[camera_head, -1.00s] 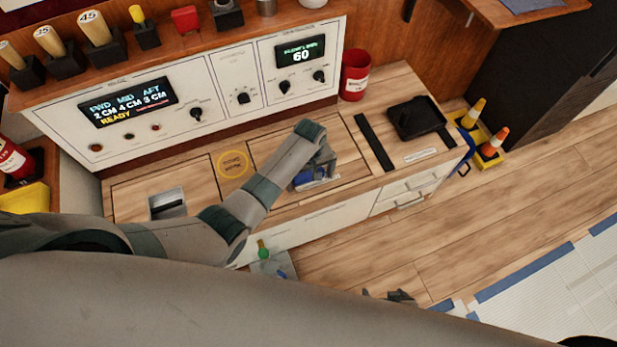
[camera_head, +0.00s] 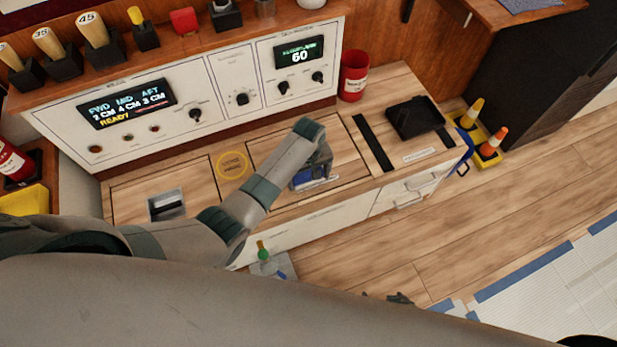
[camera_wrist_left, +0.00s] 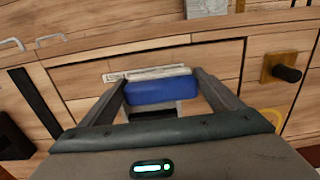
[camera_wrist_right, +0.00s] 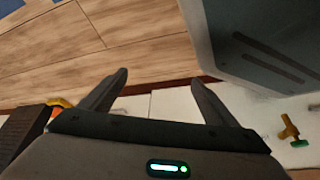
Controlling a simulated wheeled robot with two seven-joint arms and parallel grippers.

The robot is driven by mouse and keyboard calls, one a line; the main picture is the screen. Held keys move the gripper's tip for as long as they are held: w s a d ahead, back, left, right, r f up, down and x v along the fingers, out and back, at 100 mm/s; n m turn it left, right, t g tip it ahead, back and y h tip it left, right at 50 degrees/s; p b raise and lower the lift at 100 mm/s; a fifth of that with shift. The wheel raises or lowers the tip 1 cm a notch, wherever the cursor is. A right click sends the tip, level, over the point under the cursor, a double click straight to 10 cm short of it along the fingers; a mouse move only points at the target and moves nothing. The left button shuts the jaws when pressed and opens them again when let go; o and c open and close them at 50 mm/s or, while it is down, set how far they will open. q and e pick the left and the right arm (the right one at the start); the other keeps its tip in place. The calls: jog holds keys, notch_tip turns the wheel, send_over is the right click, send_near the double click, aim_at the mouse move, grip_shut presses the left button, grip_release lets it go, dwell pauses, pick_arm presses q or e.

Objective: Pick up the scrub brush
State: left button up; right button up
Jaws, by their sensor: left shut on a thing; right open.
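The scrub brush (camera_wrist_left: 162,91) shows in the left wrist view as a blue block with a pale strip along its far side. My left gripper (camera_wrist_left: 160,85) is shut on it, with one finger at each end. In the head view the brush (camera_head: 318,183) is a small blue patch under my left gripper (camera_head: 313,172), above the wooden counter and partly hidden by the hand. I cannot tell if it touches the counter. My right gripper (camera_wrist_right: 160,78) is open and empty in its wrist view. Only a dark bit of it (camera_head: 400,298) shows in the head view.
A black tray (camera_head: 414,118) and a red canister (camera_head: 354,76) stand on the counter to the right. A control panel (camera_head: 222,95) runs along the back. A metal-framed slot (camera_head: 167,204) lies at the left. Cones (camera_head: 494,140) stand on the floor beyond the counter's right end.

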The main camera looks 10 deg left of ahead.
aim_at(310, 177)
pick_arm(q)
jog(key=r, duration=0.3)
jog(key=shift+s+d+r, duration=0.1)
jog(key=shift+d+r, duration=0.1)
jog(key=shift+r, duration=0.15)
jog(key=s+d+r+p, duration=0.1)
jog(key=s+d+r, duration=0.5)
jog(key=s+d, duration=0.1)
jog(key=shift+s+d+r, duration=0.25)
jog(key=shift+s+d, duration=0.05)
jog(key=shift+s, duration=0.4)
pick_arm(e)
jog(key=shift+w+a+r+t, duration=0.5)
jog(key=shift+w+a, duration=0.15)
jog(key=shift+w, duration=0.05)
jog(key=shift+w+r, duration=0.15)
jog(key=shift+w, duration=0.05)
